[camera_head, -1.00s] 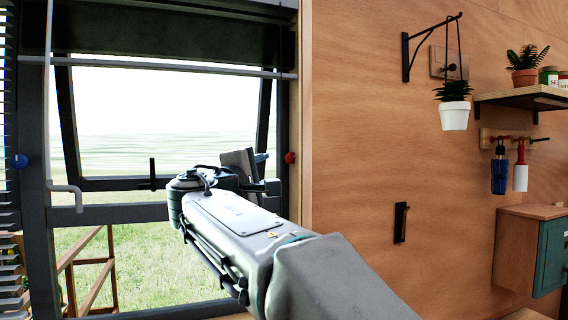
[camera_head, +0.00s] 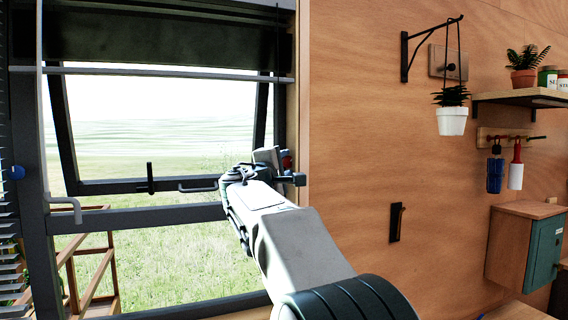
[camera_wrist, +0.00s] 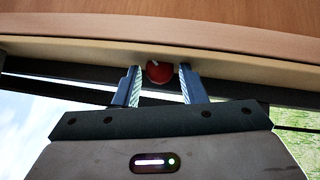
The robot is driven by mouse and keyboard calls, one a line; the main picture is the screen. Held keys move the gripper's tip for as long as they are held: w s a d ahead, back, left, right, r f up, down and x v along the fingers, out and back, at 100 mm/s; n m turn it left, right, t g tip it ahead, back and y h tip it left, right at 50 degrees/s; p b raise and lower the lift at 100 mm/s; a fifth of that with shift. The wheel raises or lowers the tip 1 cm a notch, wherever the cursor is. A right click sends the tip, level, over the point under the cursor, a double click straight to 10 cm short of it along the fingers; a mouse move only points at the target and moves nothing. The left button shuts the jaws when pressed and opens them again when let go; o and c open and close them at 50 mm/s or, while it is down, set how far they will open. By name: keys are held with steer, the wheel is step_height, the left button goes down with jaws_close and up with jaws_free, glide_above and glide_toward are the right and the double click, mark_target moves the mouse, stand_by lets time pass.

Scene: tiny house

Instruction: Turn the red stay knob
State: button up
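The red stay knob (camera_wrist: 159,72) is a round red knob with a light mark at its top, on the dark window frame. In the wrist view it sits between the two fingertips of my gripper (camera_wrist: 160,82). The fingers are open, with a small gap visible on each side of the knob. In the head view only a bit of the red knob (camera_head: 288,159) shows behind my gripper (camera_head: 280,167), at the right side of the window frame. The fingertips are partly hidden there by the gripper body.
The window (camera_head: 150,130) is tilted outward, with a black handle (camera_head: 150,178) on its lower bar. A blue knob (camera_head: 14,173) is at the far left. A hanging white pot (camera_head: 452,120), a shelf (camera_head: 520,97) and a teal-doored cabinet (camera_head: 545,255) are on the wooden wall to the right.

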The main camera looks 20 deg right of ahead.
steer(key=c, duration=0.7)
steer(key=shift+r+m+g+y+p, duration=0.5)
steer(key=shift+m+p, duration=0.3)
steer(key=shift+p, duration=0.45)
steer(key=shift+m+g+y+p, duration=0.4)
steer(key=shift+m+p, duration=0.1)
steer(key=shift+p, duration=0.25)
steer(key=shift+f+m+p, duration=0.1)
steer(key=shift+m+p, duration=0.2)
steer(key=shift+p, duration=0.05)
steer(key=o, duration=0.7)
